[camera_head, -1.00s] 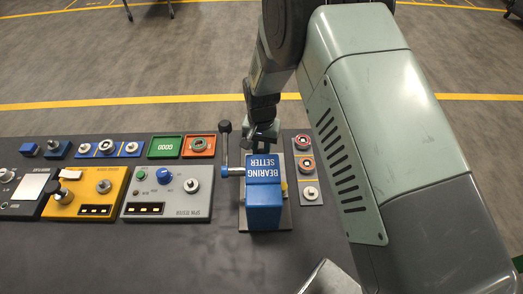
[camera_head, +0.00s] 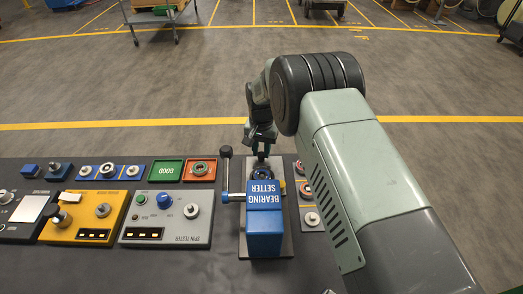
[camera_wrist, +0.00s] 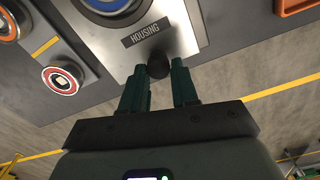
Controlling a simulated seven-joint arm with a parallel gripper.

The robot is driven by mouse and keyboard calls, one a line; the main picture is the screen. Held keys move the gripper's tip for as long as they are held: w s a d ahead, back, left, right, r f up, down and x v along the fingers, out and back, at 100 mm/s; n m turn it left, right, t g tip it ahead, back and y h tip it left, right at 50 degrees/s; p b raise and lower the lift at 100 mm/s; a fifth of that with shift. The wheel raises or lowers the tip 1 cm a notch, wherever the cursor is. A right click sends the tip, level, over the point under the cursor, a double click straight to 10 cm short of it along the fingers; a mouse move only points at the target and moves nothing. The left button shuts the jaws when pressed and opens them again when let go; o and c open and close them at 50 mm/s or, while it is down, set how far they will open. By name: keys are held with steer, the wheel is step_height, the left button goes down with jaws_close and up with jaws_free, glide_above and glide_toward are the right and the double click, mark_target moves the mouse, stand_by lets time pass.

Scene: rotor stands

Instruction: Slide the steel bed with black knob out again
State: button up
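The steel bed (camera_wrist: 175,40) has a HOUSING label and a round pocket with a blue ring at the upper left of the wrist view. Its black knob (camera_wrist: 158,66) stands at the near edge, between the tips of my gripper's two green fingers (camera_wrist: 160,74). In the head view my gripper (camera_head: 262,138) is at the table's far edge, at the outer end of the bed. A dark round part (camera_head: 262,172) shows on the bed, in front of the blue bearing setter (camera_head: 265,235).
A lever with a black handle (camera_head: 226,152) rises left of the setter. The spin tester (camera_head: 150,230) and a yellow unit (camera_head: 80,215) stand further left. A narrow parts strip (camera_head: 310,217) lies close on the right, partly behind my arm. Open floor lies beyond the table.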

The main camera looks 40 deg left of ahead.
steer(key=o, duration=0.4)
step_height(320, 180, up, 11)
stand_by(0.4)
steer(key=shift+f, duration=0.1)
stand_by(0.4)
